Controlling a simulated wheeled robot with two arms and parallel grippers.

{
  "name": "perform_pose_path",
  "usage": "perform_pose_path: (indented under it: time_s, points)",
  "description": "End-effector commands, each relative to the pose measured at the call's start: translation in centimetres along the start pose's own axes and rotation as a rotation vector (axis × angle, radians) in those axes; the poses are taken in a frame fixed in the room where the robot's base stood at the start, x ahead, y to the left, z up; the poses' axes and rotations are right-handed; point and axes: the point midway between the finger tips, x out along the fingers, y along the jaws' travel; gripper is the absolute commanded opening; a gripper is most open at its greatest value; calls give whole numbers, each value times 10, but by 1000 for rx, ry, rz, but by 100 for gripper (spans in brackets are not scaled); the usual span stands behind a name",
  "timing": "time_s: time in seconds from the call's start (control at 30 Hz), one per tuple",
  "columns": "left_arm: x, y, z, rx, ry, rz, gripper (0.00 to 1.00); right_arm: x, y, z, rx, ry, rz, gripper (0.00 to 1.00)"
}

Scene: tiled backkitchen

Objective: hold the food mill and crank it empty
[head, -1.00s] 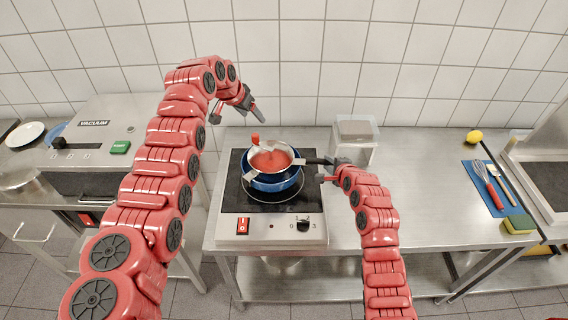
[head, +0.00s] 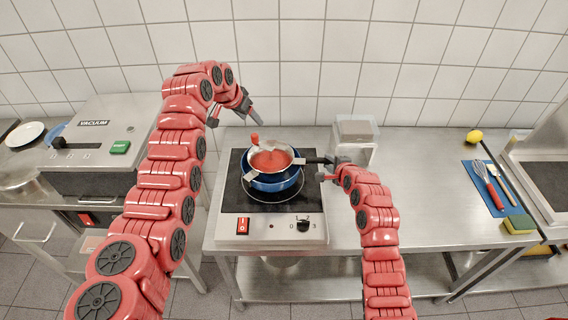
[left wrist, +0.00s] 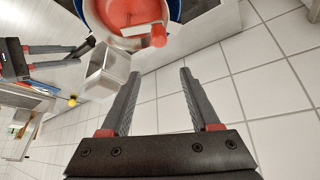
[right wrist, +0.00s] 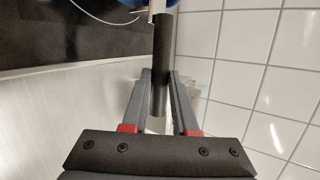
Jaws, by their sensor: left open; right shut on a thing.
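The food mill (head: 270,148) is a metal bowl with red food in it, resting on a blue pot (head: 273,184) on the hob. Its crank has a red knob (head: 254,137), which also shows in the left wrist view (left wrist: 158,36). Its dark handle (right wrist: 161,62) points right. My right gripper (head: 326,169) is shut on that handle, and the handle lies between its fingers in the right wrist view. My left gripper (head: 234,118) is open and empty, behind and left of the knob, apart from it. The mill's underside and the pot's inside are hidden.
The hob (head: 230,200) has a red switch and a dial. A clear container (head: 354,145) stands just right of the mill. A lemon (head: 474,136), a blue mat (head: 480,190) with utensils and a sponge (head: 519,224) lie far right. A vacuum machine (head: 105,140) stands left.

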Motion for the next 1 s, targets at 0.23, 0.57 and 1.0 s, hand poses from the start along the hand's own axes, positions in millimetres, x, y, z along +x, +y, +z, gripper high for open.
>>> perform_pose_path:
  time_s: [0.23, 0.57, 1.0]
  points:
    - [-7, -1, 22, -3, 3, -3, 62, 0, -2, 0, 1, -1, -4, 0]
    - [-1, -1, 33, -8, -1, -4, 62, 0, -2, 1, 1, -1, -4, 0]
    - [55, -1, 34, -7, -6, -4, 62, 0, -2, 0, 1, -1, -4, 0]
